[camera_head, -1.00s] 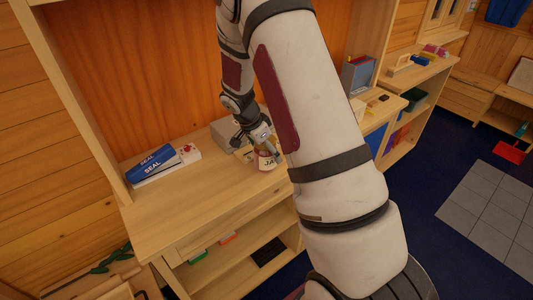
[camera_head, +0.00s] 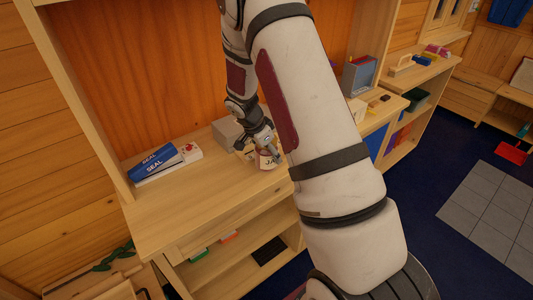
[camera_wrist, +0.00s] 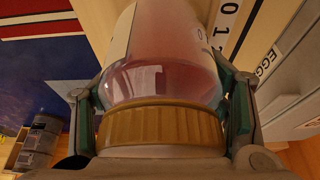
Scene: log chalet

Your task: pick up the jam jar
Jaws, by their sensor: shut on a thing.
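The jam jar (camera_head: 268,161) has a pale label with "JA" readable and stands out at the right part of the wooden desk top. My gripper (camera_head: 264,148) is on it from above. In the wrist view the jar (camera_wrist: 160,75) shows pinkish glass and a ribbed gold lid (camera_wrist: 160,125). The fingers of my gripper (camera_wrist: 160,105) lie on both sides of the jar, shut on it. The jar's base is partly hidden by my arm in the head view, and I cannot tell whether it touches the desk.
A grey box (camera_head: 228,131) stands just behind the jar; lettering "EGG" shows on a grey surface (camera_wrist: 290,70) in the wrist view. A blue "SEAL" box (camera_head: 155,162) lies to the left on the desk (camera_head: 200,195). The desk front between them is clear.

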